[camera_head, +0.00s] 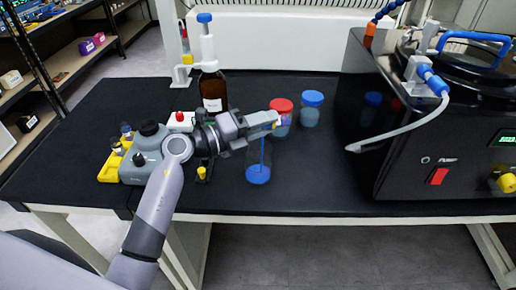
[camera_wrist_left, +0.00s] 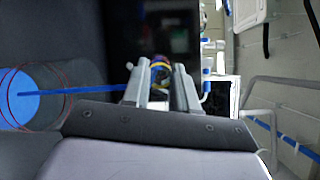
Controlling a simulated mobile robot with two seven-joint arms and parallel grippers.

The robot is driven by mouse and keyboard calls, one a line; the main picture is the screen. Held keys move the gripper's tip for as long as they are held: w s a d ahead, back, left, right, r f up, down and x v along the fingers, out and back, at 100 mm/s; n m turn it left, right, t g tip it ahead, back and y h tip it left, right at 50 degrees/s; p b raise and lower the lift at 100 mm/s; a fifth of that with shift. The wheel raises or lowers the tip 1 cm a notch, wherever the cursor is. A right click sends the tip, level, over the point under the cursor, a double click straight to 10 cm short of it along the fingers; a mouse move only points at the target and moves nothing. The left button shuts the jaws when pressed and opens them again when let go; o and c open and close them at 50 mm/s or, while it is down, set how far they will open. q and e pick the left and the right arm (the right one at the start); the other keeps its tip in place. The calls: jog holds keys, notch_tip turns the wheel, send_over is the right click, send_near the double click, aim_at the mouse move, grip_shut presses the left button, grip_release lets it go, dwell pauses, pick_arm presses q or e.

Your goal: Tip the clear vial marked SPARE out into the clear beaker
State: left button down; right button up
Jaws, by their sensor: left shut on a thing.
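My left gripper (camera_head: 274,121) is shut on a small vial (camera_wrist_left: 160,68), held tilted above the clear beaker (camera_head: 258,174). The vial is mostly hidden by the fingers and its marking cannot be read. A thin blue stream (camera_head: 262,150) runs from the vial down into the beaker, which has blue liquid at its bottom. In the left wrist view the stream (camera_wrist_left: 98,90) crosses from the vial to the beaker (camera_wrist_left: 48,108) at the left. My right gripper is out of view.
A yellow rack with vials (camera_head: 110,168) and a grey device (camera_head: 140,160) stand at the left. A brown bottle (camera_head: 213,90) and jars with red (camera_head: 282,105) and blue (camera_head: 312,98) lids stand behind. The freeze dryer (camera_head: 440,130) fills the right; its hose (camera_head: 400,132) reaches out over the bench.

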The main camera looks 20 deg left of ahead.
pick_arm(q)
jog(key=shift+a+r+t+h+b, duration=0.1)
jog(key=shift+r+t+h+b, duration=0.7)
jog(key=shift+b, duration=0.5)
